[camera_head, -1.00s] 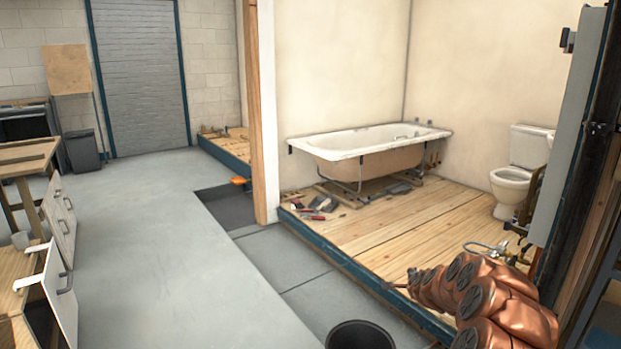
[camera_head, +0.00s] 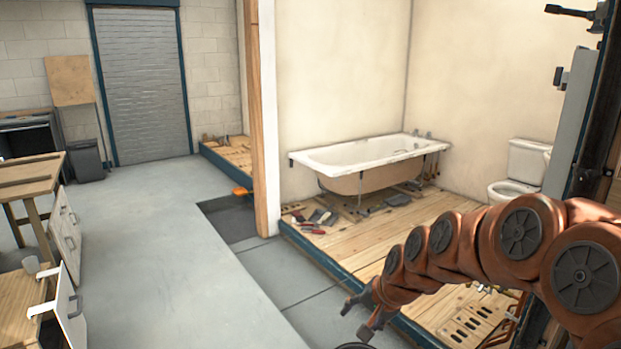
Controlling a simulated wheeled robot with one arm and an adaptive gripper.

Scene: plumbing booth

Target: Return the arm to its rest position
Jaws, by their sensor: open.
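My arm, orange-brown with dark round joint caps, reaches in from the lower right of the head view. My gripper (camera_head: 358,318) is at its left end, near the bottom of the picture. Its two dark fingers are apart, with nothing seen between them. It appears in front of the blue edge of the raised wooden floor (camera_head: 375,240). The arm hides part of that floor and the lower part of the toilet (camera_head: 520,170).
A white bathtub (camera_head: 365,152) stands on the wooden floor, with tools (camera_head: 312,220) beside it. A black rim (camera_head: 353,346) shows just below my gripper. Grey floor (camera_head: 170,240) between is clear.

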